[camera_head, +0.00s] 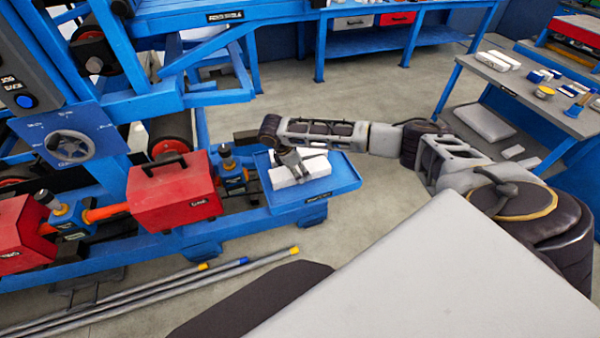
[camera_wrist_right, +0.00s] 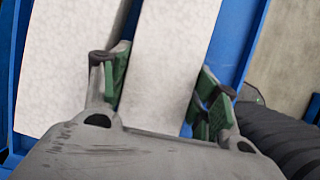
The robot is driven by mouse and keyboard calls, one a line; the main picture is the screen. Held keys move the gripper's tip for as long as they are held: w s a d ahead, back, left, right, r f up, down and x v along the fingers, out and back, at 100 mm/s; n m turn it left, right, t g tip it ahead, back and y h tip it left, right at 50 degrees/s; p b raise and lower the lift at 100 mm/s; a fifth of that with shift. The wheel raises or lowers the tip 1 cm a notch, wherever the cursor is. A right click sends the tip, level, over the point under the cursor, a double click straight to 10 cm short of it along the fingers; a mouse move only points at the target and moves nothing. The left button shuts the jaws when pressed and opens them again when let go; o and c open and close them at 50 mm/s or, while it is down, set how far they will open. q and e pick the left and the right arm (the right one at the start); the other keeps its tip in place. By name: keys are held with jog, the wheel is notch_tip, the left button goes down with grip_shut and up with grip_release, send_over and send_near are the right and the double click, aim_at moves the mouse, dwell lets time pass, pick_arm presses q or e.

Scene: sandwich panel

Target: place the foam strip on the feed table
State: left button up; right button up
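The blue feed table (camera_head: 340,181) is a shallow tray at the end of the blue machine. White foam strips lie on it side by side in the head view. In the right wrist view, one white foam strip (camera_wrist_right: 172,45) runs between the fingers of my right gripper (camera_wrist_right: 160,85). The fingers are spread, one along each long side of the strip, with a narrow gap on the right. A wider white piece (camera_wrist_right: 68,60) lies to the left, outside the fingers. In the head view my right gripper (camera_head: 290,160) is low over the tray and hides part of the strips. My left gripper is not in view.
A red box unit (camera_head: 172,192) and blue fittings stand left of the tray. Long rods (camera_head: 190,290) lie on the floor in front. A grey-topped table (camera_head: 535,95) with small parts stands at the right. Open floor lies between it and the machine.

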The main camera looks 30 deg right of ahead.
jog(key=shift+c, duration=1.4)
jog(key=shift+r, duration=0.1)
jog(key=shift+r, duration=4.9)
jog(key=shift+w+r, duration=0.1)
